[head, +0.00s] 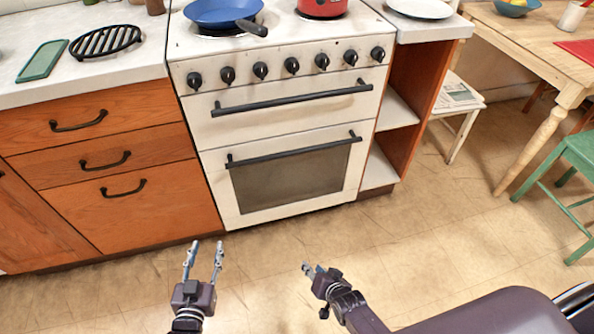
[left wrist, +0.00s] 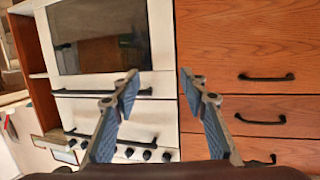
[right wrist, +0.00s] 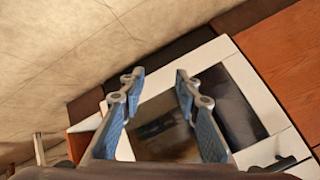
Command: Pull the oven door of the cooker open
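The white cooker (head: 190,45) stands against the counter, and its oven door (head: 213,178) is shut. The door has a dark glass window (head: 290,178) and a black horizontal bar handle (head: 293,151) along its top. The handle also shows in the left wrist view (left wrist: 103,92), which sees the cooker upside down. My left gripper (head: 206,246) is open and empty, in front of and below the door's left side. My right gripper (head: 311,267) is open and empty, apart from the door; the right wrist view shows the window (right wrist: 160,115) beyond its fingers.
Above the oven door is another panel (head: 235,125) with a similar handle (head: 293,98), then several black knobs (head: 261,70). A blue pan (head: 222,12) and red pot (head: 322,7) stand on top. Wooden drawers (head: 110,160) adjoin at left, open shelves (head: 400,110) at right. The floor before the door is clear.

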